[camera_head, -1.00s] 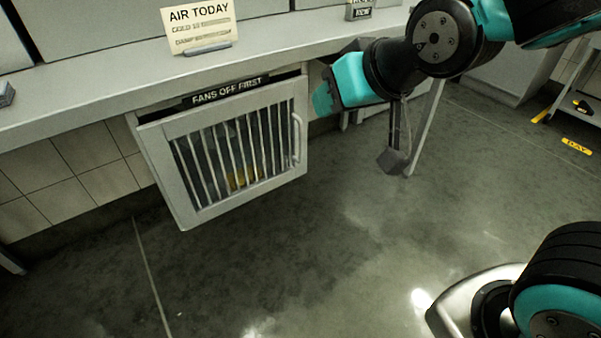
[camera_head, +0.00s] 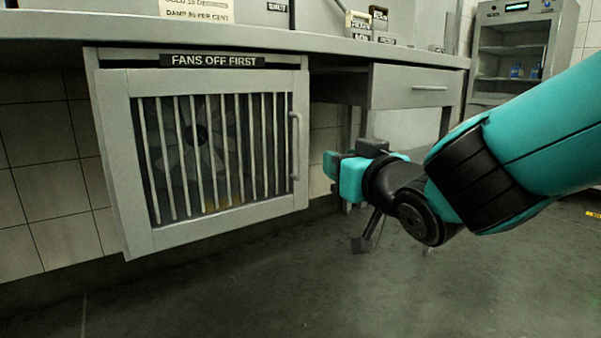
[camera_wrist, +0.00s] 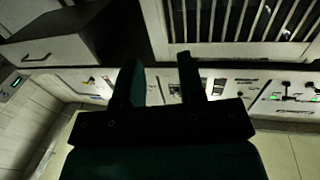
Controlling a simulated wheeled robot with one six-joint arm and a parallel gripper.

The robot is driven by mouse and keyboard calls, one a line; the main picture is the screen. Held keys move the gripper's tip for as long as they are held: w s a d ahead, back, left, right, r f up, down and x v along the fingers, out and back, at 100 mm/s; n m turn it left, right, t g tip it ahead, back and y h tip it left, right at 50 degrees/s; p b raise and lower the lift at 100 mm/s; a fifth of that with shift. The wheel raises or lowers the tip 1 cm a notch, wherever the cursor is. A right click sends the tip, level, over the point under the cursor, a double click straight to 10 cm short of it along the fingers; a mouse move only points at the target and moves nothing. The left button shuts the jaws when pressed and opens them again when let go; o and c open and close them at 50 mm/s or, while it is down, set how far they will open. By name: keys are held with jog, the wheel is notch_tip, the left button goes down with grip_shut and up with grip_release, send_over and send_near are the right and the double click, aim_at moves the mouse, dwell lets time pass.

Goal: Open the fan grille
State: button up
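The fan grille (camera_head: 115,150) is a grey framed door with vertical bars, under the counter below a "FANS OFF FIRST" label (camera_head: 212,61). A fan (camera_head: 190,145) shows dimly behind the bars. My gripper (camera_head: 332,172) is right of the handle, apart from it in the picture. In the wrist view my gripper (camera_wrist: 160,72) has its two dark fingers spread with nothing held between them. The barred grille (camera_wrist: 235,51) shows at the top there.
The counter (camera_head: 330,46) overhangs the grille. A drawer unit (camera_head: 415,87) stands right of it, behind my arm. A glass-door cabinet (camera_head: 520,50) is at the back right. The floor (camera_head: 230,290) before the grille is clear. Something yellow lies behind the bars.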

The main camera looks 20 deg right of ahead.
jog(key=p, duration=1.1)
send_near(301, 144)
jog(key=w+p, duration=0.2)
jog(key=w, duration=0.1)
jog(key=w+p, duration=0.3)
jog(key=w+a+p, duration=0.1)
jog(key=w+p, duration=0.2)
jog(key=shift+w+r, duration=0.2)
jog(key=shift+r, duration=0.05)
jog(key=shift+w+f+p, duration=0.2)
jog(key=shift+w+p, duration=0.2)
jog(key=shift+w, duration=0.2)
jog(key=shift+a, duration=0.1)
grip_shut()
